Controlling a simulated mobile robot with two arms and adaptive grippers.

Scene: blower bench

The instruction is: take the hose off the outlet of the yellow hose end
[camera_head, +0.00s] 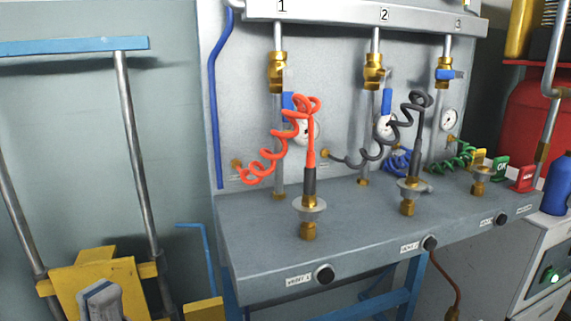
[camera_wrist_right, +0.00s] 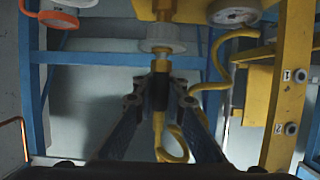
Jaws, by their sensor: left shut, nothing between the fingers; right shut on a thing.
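In the right wrist view, my right gripper (camera_wrist_right: 159,92) is shut around the black sleeve of the yellow hose end (camera_wrist_right: 158,128). The yellow hose loops down below the fingers. Above the sleeve, a short brass piece (camera_wrist_right: 160,66) lines up with the pale round outlet fitting (camera_wrist_right: 162,33). They appear to meet; I cannot tell how firmly they are joined. The right gripper and the yellow hose are not visible in the head view. In the head view, my left gripper (camera_head: 100,297) is at the bottom left, shut and empty, in front of a yellow frame and away from the bench.
The grey bench (camera_head: 270,262) carries orange (camera_head: 266,168), black (camera_head: 375,148) and green (camera_head: 455,160) coiled hoses. A blue-handled yellow trolley (camera_head: 112,270) stands left. In the wrist view, a yellow post (camera_wrist_right: 288,95) with knobs is right, a gauge (camera_wrist_right: 234,12) upper right, and blue frame bars surround the fitting.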

